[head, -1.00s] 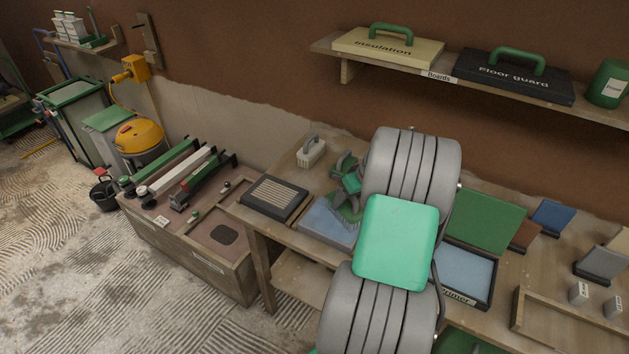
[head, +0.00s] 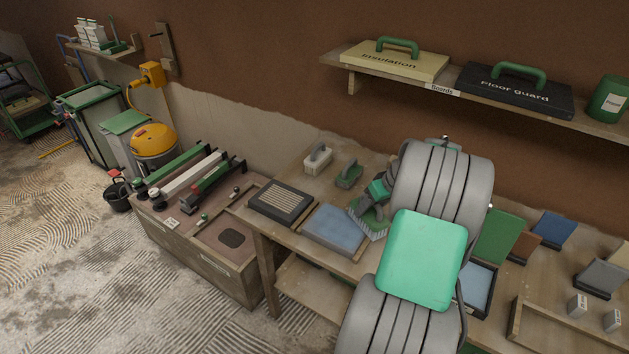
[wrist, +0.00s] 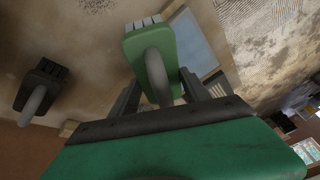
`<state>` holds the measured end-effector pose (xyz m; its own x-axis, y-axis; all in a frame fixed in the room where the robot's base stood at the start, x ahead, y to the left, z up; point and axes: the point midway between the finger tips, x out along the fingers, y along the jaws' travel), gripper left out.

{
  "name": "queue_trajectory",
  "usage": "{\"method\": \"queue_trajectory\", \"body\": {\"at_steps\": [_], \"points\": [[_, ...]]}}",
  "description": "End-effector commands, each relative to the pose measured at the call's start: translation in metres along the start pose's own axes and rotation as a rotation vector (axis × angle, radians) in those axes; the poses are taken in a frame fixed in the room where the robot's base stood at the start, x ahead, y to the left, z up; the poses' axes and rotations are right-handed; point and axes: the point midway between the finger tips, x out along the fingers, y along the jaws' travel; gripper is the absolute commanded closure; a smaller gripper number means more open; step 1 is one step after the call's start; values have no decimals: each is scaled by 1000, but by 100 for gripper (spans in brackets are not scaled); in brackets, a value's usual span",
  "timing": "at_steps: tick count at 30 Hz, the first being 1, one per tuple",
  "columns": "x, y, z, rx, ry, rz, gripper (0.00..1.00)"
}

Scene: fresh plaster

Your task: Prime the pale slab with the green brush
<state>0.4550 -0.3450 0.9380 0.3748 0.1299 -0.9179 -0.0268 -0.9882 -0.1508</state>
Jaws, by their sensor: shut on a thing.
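The pale blue-grey slab (head: 332,229) lies on the bench, left of my arm in the head view. Part of it also shows in the wrist view (wrist: 203,48). My gripper (wrist: 160,98) is shut on the grey handle of the green brush (wrist: 147,42). In the head view the green brush (head: 371,213) hangs bristles down at the slab's right edge. I cannot tell whether the bristles touch the slab. The primer tray (head: 491,304), with pale blue inside, is right of my arm and partly hidden by it.
A dark ribbed tray (head: 262,207) lies left of the slab. A green board (head: 499,237) lies right of my arm. The boards shelf (head: 450,89) overhangs the back.

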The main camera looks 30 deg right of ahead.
Motion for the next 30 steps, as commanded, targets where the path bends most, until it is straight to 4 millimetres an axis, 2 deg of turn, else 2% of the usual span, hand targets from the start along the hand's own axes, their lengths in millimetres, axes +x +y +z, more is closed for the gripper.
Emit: {"method": "queue_trajectory", "body": {"at_steps": [1, 15, 30], "points": [[-8, -1, -4, -3, 2, 2, 83], [-39, -16, -23, -18, -1, -5, 83], [-41, -16, -24, -19, -1, -5, 83]]}}
